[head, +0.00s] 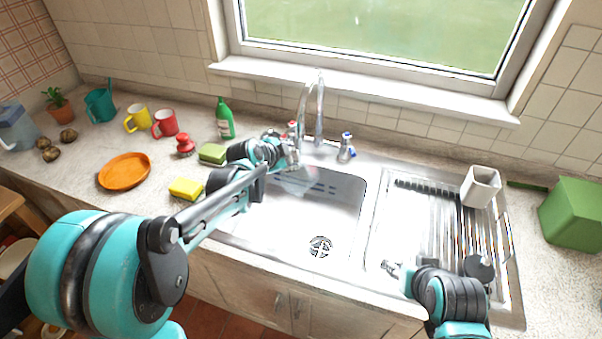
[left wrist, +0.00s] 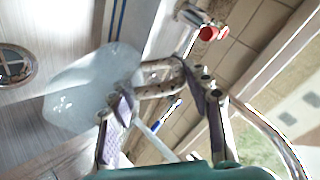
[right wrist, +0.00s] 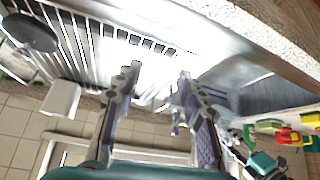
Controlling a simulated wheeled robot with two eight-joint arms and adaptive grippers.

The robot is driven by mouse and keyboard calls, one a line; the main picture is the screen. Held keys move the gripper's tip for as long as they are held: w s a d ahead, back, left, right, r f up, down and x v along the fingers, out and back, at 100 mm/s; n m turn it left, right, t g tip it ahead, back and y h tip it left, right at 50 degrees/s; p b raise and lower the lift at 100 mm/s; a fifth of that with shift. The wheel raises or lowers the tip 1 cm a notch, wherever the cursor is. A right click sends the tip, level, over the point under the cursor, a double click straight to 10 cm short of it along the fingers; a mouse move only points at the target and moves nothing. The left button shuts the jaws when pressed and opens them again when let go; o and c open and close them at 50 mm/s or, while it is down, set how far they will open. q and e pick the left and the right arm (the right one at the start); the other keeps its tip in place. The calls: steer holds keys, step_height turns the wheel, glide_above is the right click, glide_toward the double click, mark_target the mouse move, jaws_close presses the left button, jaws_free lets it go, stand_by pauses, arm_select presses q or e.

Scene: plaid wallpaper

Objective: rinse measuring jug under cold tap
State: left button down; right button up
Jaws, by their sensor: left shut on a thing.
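The clear measuring jug (head: 300,182) hangs over the left part of the sink basin (head: 345,215); the left wrist view shows its translucent body (left wrist: 90,92) tilted. My left gripper (head: 290,160) is shut on the jug's handle, the fingers (left wrist: 162,112) either side of it. The blue-topped cold tap (head: 346,147) stands to the right of the curved spout (head: 318,105), apart from the jug. The red-topped tap (head: 293,132) is close behind my left gripper. I cannot tell whether water runs. My right gripper (right wrist: 156,85) is open and empty above the drainer (head: 440,225).
A white cup (head: 481,187) stands on the drainer, with a green box (head: 572,215) to its right. Left of the sink are a yellow sponge (head: 186,189), green sponge (head: 212,153), green bottle (head: 225,120), red brush (head: 185,145), orange plate (head: 125,170) and mugs (head: 164,123).

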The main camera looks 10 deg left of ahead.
arm_select(q)
steer(key=shift+d, duration=0.2)
steer(key=shift+s+d, duration=0.15)
steer(key=shift+d, duration=0.15)
steer(key=shift+a, duration=0.1)
steer(key=shift+w+a, duration=0.2)
steer(key=shift+a, duration=0.25)
steer(key=shift+s+d, duration=0.1)
steer(key=shift+d, duration=0.1)
steer(key=shift+s+d, duration=0.1)
steer(key=shift+d, duration=0.25)
steer(key=shift+a, duration=0.2)
steer(key=shift+w+a, duration=0.2)
steer(key=shift+a, duration=0.15)
